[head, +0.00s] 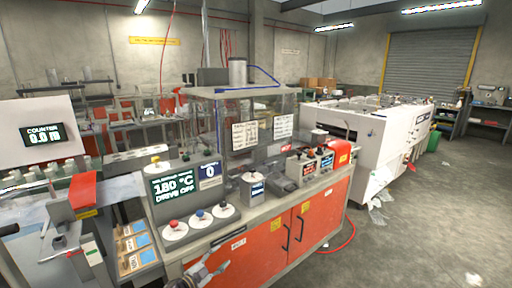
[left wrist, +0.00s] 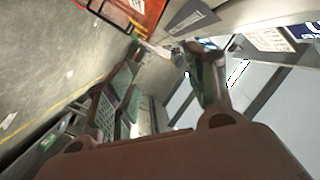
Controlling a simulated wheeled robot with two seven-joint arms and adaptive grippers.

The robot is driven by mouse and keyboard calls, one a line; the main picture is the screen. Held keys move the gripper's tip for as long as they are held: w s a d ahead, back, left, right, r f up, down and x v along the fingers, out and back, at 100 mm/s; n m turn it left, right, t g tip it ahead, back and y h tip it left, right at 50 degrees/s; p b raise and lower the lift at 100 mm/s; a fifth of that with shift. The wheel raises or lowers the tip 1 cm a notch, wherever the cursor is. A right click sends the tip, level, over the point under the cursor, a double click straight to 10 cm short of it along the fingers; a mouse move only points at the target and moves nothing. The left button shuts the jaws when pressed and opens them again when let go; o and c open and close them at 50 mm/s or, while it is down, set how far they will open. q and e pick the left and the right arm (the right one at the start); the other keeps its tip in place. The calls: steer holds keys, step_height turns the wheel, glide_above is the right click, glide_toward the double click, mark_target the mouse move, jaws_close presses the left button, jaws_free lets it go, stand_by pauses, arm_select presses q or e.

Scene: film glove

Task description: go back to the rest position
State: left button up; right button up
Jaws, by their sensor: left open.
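My left gripper (head: 205,274) shows at the bottom edge of the head view, in front of the orange cabinet (head: 275,240) of the machine. Only its end is visible; the frame cuts off the rest. Its jaws are apart, and I see nothing held between them. In the left wrist view, the brown gripper body fills the bottom, and a dark finger (left wrist: 207,75) stands up from it. My right gripper is not in view.
The machine's console has several knobs and a display (head: 172,192) reading 180 °C and DRIVE OFF. A counter panel (head: 47,134) stands at left. A white machine (head: 375,150) stands behind. A red hose (head: 345,240) lies on the floor. Open floor (head: 430,230) is at right.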

arm_select(q)
steer(key=s+a+f+n+g+y, duration=0.1)
steer(key=s+a+f+n+y, duration=0.2)
steer(key=s+f, duration=0.65)
steer(key=s+a+f+n+g+y, duration=0.25)
steer(key=s+f, duration=0.35)
steer(key=f, duration=0.6)
steer(key=s+a+f+n+g+y, duration=0.1)
steer(key=s+a+f+n+y, duration=0.25)
steer(key=s+f, duration=0.55)
steer(key=s+f+n+g, duration=0.1)
steer(key=s+f, duration=0.4)
steer(key=s, duration=0.8)
steer(key=s+a+f+n+g+y, duration=0.1)
steer(key=s+f+g, duration=0.3)
steer(key=s, duration=1)
steer(key=s+f+n+g, duration=0.2)
steer(key=s+f, duration=0.6)
steer(key=s, duration=0.5)
steer(key=shift+s+a+g, duration=0.25)
steer(key=shift+a+g, duration=0.05)
steer(key=shift+g, duration=0.35)
steer(key=shift+c, duration=0.2)
